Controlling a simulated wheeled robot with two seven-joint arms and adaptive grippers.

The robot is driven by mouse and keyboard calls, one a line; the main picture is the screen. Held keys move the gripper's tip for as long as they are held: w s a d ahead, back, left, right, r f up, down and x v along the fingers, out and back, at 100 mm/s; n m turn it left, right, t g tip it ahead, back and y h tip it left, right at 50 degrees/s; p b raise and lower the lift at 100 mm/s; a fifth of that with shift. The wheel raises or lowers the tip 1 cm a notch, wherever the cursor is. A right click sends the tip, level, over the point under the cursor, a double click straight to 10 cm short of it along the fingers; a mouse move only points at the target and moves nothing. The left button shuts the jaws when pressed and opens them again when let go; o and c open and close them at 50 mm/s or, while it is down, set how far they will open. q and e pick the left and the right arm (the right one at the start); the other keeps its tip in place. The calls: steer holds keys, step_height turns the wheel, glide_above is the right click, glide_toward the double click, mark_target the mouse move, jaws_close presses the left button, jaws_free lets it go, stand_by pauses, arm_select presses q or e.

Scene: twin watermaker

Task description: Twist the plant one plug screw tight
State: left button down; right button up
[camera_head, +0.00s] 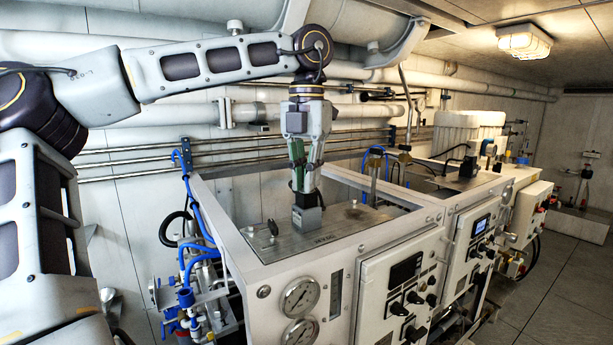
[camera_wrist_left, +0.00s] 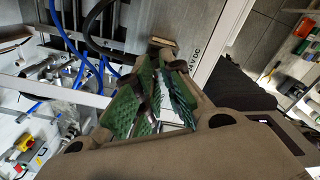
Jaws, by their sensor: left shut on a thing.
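My left gripper (camera_head: 306,188) comes straight down from above onto the grey plug (camera_head: 307,218) on the metal top plate of the near machine. Its fingers are shut at the plug's top, on what looks like its small screw. The screw is hidden between the fingers, so I cannot tell how deep it sits. The plug stands upright on the plate. In the left wrist view the green finger pads (camera_wrist_left: 152,98) close towards each other near the plate edge marked "24V DC". My right gripper shows in neither view.
The top plate (camera_head: 285,243) carries small knobs at its left. The white frame (camera_head: 240,268) edges it. Blue hoses (camera_head: 197,248) hang at the left. A fitting with a blue hose (camera_head: 375,170) stands behind right. Gauges and switch panels (camera_head: 405,280) face front.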

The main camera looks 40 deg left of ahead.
arm_select(q)
steer(key=m, duration=0.6)
steer(key=shift+m, duration=0.3)
stand_by(0.4)
steer(key=c, duration=1.4)
jaws_free()
steer(key=shift+c, duration=0.2)
steer(key=shift+r, duration=0.15)
step_height(320, 180, up, 12)
steer(key=shift+f, duration=0.2)
